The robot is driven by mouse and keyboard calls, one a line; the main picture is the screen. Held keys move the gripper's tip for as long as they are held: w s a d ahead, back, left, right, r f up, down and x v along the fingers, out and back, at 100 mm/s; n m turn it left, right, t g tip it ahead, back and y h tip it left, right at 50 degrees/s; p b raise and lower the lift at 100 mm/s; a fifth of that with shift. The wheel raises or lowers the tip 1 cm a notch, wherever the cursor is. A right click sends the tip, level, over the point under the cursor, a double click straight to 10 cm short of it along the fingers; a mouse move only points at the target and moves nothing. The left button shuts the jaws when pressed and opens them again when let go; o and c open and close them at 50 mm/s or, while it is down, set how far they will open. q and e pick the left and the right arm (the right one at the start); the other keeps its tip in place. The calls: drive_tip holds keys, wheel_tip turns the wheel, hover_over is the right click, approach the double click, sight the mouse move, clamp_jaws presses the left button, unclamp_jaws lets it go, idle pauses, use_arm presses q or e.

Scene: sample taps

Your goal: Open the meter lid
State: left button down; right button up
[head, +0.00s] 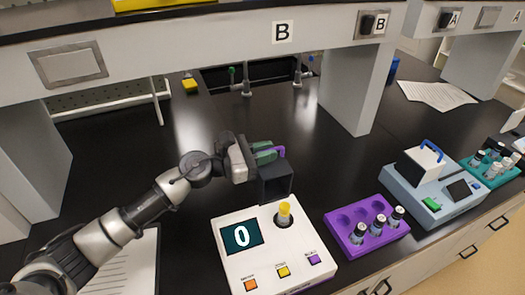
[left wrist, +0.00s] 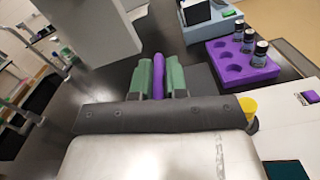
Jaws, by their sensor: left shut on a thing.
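The white meter (head: 235,268) stands on the dark bench, with a display reading 0 and a yellow-topped piece (head: 284,212) in its round well. The meter's dark, hollow lid (head: 276,182) is up behind the well, its hollow side facing the front, so the well is uncovered. The purple handle (head: 281,150) is on the lid's far side. My left gripper (head: 266,153) is shut on this handle. In the left wrist view, its green fingers (left wrist: 159,77) pinch the purple handle (left wrist: 158,68) from both sides. My right gripper is not in view.
A purple rack (head: 345,223) with several dark vials stands right of the meter. A blue-grey device (head: 405,190) and a teal rack (head: 470,173) stand farther right. A shelf (head: 215,47) with uprights crosses above the bench. Paper (head: 137,262) lies left of the meter.

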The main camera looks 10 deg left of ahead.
use_arm(q)
drive_tip(key=shift+s+d+r+m, duration=0.25)
drive_tip(key=shift+s+d+m, duration=0.05)
drive_tip(key=shift+s+m, duration=0.2)
drive_tip(key=shift+s+d+r+m, duration=0.2)
drive_tip(key=shift+s+d+m, duration=0.1)
drive_tip(key=shift+s+m, duration=0.15)
drive_tip(key=c, duration=1.2)
unclamp_jaws()
drive_tip(key=shift+f, duration=0.2)
